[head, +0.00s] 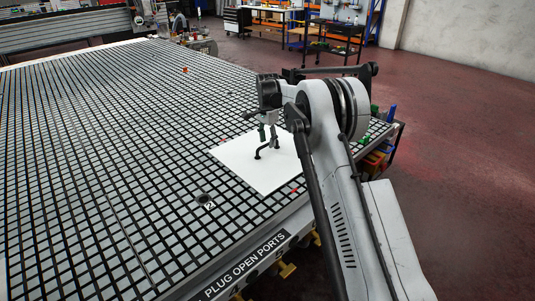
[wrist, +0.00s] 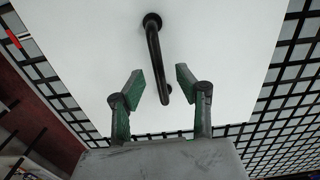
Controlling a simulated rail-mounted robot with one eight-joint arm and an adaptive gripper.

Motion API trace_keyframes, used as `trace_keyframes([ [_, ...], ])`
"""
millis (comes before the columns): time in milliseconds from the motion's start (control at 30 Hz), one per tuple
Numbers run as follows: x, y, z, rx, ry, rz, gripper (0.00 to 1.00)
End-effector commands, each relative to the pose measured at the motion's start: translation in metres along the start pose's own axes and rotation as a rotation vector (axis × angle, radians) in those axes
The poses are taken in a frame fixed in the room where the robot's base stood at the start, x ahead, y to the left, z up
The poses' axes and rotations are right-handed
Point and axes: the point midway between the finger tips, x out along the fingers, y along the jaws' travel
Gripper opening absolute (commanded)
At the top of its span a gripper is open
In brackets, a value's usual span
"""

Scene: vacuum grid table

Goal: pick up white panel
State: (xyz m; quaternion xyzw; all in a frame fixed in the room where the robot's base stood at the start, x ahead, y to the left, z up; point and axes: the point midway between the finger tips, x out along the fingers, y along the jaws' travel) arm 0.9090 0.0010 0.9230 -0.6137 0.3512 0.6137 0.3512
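The white panel (head: 242,163) lies flat on the grid table near its right front edge. It also fills much of the wrist view (wrist: 225,60). A black bar handle (head: 268,149) stands on the panel; in the wrist view the handle (wrist: 156,55) runs from the top middle down between the fingers. My gripper (head: 268,132) is above the panel at the handle. In the wrist view its green-padded fingers (wrist: 164,85) are apart, one on each side of the handle's near end, with gaps visible. Part of the panel is hidden behind my arm in the head view.
The black-and-grey grid table (head: 100,150) is mostly clear to the left. A small orange item (head: 185,70) lies toward the back. Blue and green items (head: 391,113) sit at the table's right corner. Coloured bins (head: 373,161) are below that edge.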

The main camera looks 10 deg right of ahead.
Motion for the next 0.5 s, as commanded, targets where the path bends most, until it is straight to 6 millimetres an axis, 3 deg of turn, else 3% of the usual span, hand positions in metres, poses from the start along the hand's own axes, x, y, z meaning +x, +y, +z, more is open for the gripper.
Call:
trace_keyframes([
  [200, 0.023, 0.001, 0.0, 0.0, 0.0, 0.0, 0.33],
  [467, 0.025, 0.001, 0.0, 0.0, 0.0, 0.0, 0.33],
  [500, 0.025, 0.001, 0.0, 0.0, 0.0, 0.0, 0.29],
])
